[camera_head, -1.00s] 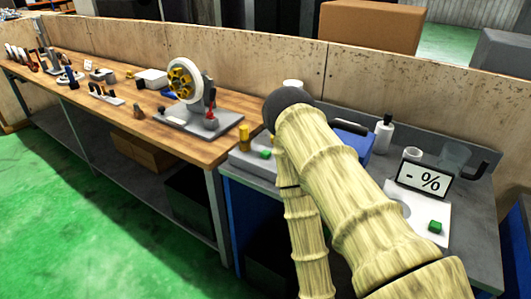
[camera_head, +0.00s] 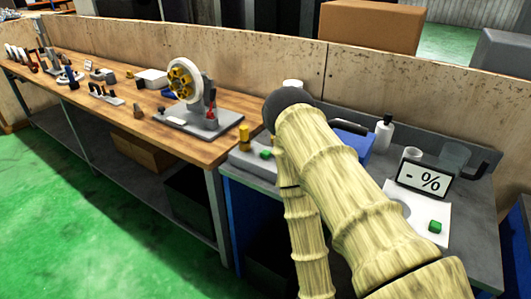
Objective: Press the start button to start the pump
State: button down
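A small green block-shaped button (camera_head: 435,226) sits on a white plate at the right, in front of the display (camera_head: 422,178) reading "- %". A second small green piece (camera_head: 266,153) sits on a low grey box (camera_head: 247,160) beside a yellow cylinder (camera_head: 244,139). I cannot tell which green piece is the start button. My arm, with a bamboo-like surface, rises across the middle right and hides part of the grey bench. My gripper is not visible.
A wheel machine (camera_head: 187,82) stands on the wooden bench (camera_head: 135,108), with several small tools further left. Green floor (camera_head: 80,220) is clear.

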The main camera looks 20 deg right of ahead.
aim_at(266, 154)
jog(key=u, duration=1.45)
jog(key=i, duration=0.85)
jog(key=z, duration=2.05)
